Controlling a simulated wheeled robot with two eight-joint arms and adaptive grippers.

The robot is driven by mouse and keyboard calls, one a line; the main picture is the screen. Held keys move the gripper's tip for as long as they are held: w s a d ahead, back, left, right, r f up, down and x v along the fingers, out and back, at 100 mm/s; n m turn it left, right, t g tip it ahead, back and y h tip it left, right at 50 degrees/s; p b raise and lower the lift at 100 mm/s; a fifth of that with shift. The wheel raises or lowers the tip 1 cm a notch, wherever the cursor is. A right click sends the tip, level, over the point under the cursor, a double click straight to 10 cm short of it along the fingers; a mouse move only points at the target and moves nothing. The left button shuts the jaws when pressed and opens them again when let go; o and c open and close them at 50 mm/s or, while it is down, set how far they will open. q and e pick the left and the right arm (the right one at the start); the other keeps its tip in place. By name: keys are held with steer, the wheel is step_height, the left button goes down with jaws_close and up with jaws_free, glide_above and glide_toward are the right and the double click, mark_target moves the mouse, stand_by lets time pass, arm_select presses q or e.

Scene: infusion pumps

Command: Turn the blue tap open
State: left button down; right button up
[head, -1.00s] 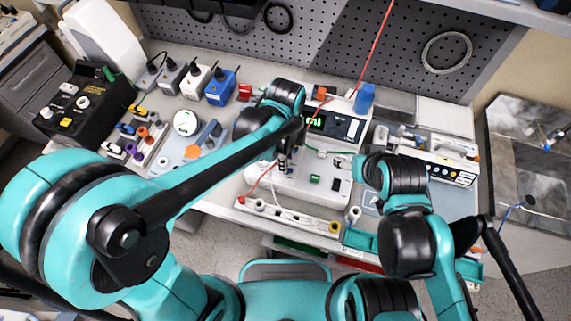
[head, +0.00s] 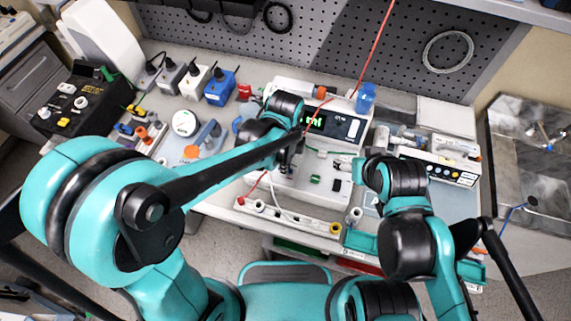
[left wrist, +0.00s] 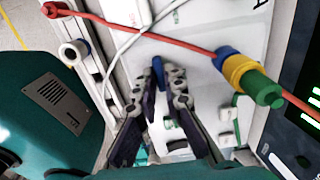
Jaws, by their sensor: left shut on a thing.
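The blue tap (left wrist: 158,72) shows in the left wrist view as a small narrow blue lever between the fingertips of my left gripper (left wrist: 163,82). The gripper is shut on it, and the fingers hide part of it. In the head view my left gripper (head: 289,158) is at the middle of the bench, low over the white pump unit (head: 325,192). The tap is too small and covered to make out there. My right arm comes in on the right, but its gripper cannot be made out.
A red line (left wrist: 190,47) with a blue, yellow and green connector (left wrist: 247,77) passes close to the left gripper. A lit pump display (head: 314,122) stands just behind it. A clear blue bottle (head: 365,98) stands at the back. A sink (head: 530,180) is at far right.

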arm_select(q)
steer(key=n, duration=0.4)
steer(key=shift+n, duration=3)
steer(key=c, duration=1.6)
jaws_free()
step_height(320, 180, up, 12)
steer(key=shift+r, duration=0.1)
